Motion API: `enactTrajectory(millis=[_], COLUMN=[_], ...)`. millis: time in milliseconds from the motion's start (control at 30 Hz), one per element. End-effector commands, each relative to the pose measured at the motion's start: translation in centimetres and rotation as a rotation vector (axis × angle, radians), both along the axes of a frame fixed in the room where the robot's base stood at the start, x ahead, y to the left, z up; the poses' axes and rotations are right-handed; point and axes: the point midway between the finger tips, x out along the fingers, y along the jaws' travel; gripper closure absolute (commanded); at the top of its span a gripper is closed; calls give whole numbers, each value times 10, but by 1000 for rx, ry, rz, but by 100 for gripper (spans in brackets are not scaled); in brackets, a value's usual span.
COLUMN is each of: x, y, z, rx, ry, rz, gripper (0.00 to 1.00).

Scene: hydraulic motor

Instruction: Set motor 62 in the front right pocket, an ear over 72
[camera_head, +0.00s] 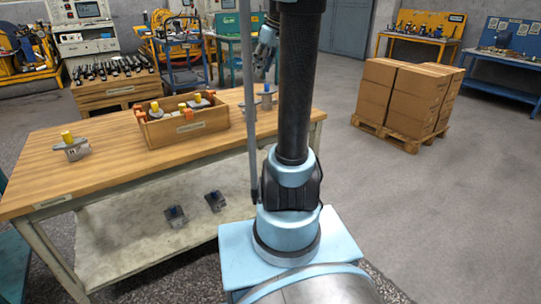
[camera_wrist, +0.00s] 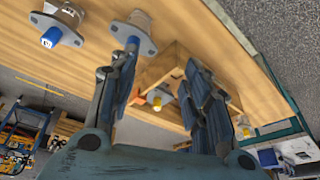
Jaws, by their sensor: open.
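My gripper (camera_wrist: 158,66) is open and empty, with its two blue-grey fingers apart above the table. In the head view it is partly hidden behind my arm. Two grey motors with blue shaft ends, one near the top left (camera_wrist: 62,24) and one by the left fingertip (camera_wrist: 133,36), stand on the wood in the wrist view. No numbers on the motors are readable, so motor 62 and 72 cannot be told apart.
A yellow-capped motor (camera_head: 74,150) stands on the left of the wooden table (camera_head: 110,172). Two dark motors (camera_head: 177,216) lie on the lower shelf. Stacked cartons (camera_head: 405,96) on a pallet stand at the right. The table front is clear.

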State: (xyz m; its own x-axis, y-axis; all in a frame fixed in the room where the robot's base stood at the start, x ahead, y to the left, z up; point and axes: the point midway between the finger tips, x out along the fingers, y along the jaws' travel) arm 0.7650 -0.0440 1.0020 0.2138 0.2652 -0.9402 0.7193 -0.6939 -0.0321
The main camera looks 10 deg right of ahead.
Motion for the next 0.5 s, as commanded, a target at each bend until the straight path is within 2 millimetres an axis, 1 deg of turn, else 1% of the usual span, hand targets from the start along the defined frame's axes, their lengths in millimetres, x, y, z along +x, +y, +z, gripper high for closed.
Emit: enactTrajectory(millis=[33,100,267,300,367,500], x=[-20,-45,-100,-113,-133,-179], y=[7,15,29,32,35,42], z=[-7,-16,-41,-48,-59,-88], rx=[-6,-12,-29,-32,-39,-53], ry=[13,30,66,73,84,105], rz=[-29,-78,-192,-221,-265,-365], gripper=[56,56,56,56,56,56])
